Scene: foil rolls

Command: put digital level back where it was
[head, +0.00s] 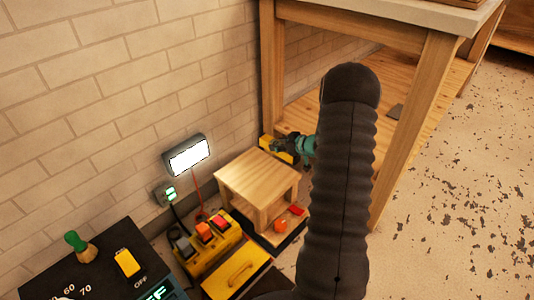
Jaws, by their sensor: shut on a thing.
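A yellow block-like thing, which I take to be the digital level (271,149), is beside the table's back left leg at the wall end of the lower shelf. My gripper (284,146) is small in the view, dark with teal parts, and is shut on it. My dark arm hides what lies to the right of the gripper. I cannot tell whether the level touches the shelf.
A small wooden stand (257,178) is just in front of the gripper, with red and orange items beneath. The workbench leg (415,130) stands right. A yellow switch box (207,245), lit lamp (188,154) and dark panel (95,265) are left. Open floor lies right.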

